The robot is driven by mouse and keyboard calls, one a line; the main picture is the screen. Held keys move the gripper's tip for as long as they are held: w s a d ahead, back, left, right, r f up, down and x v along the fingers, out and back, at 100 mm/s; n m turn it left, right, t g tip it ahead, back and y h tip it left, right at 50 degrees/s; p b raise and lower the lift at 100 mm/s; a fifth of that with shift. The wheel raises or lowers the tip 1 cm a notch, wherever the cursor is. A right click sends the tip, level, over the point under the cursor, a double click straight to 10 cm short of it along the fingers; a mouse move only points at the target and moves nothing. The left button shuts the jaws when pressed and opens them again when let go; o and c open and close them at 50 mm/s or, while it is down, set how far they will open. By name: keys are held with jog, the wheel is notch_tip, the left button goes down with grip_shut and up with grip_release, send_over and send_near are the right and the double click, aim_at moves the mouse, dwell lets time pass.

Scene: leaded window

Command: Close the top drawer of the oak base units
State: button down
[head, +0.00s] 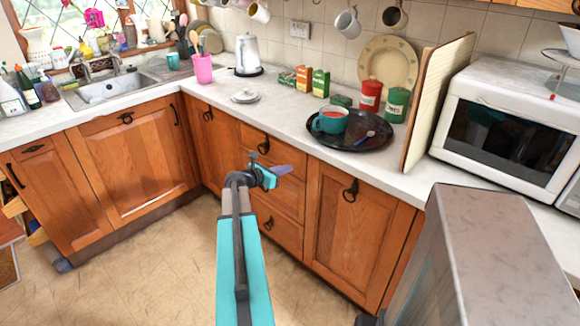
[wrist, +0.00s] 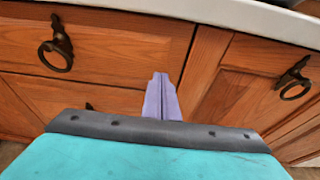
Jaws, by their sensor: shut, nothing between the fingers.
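The top drawer (head: 284,153) of the oak base units is the upper one in a stack left of a cupboard door, with a dark ring handle (head: 264,146). Its front looks flush or nearly flush with the units; I cannot tell if a small gap is left. In the wrist view the drawer front (wrist: 115,45) fills the upper left, its ring handle (wrist: 56,48) at the far left. My gripper (head: 282,170) is shut and empty in front of the drawer stack. Its purple fingers (wrist: 162,98) point at the drawer's right end; I cannot tell if they touch.
The worktop (head: 290,128) overhangs the drawers. A black tray (head: 340,155) with a teal mug (head: 330,121) stands above the right cupboard door (head: 345,235), which has its own ring handle (head: 350,190). The floor (head: 150,275) at left is clear.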

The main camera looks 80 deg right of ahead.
jog(key=b+v, duration=0.1)
jog(key=v, duration=0.8)
jog(key=shift+a, duration=0.4)
jog(key=shift+w+r, duration=0.15)
jog(key=shift+w, duration=0.05)
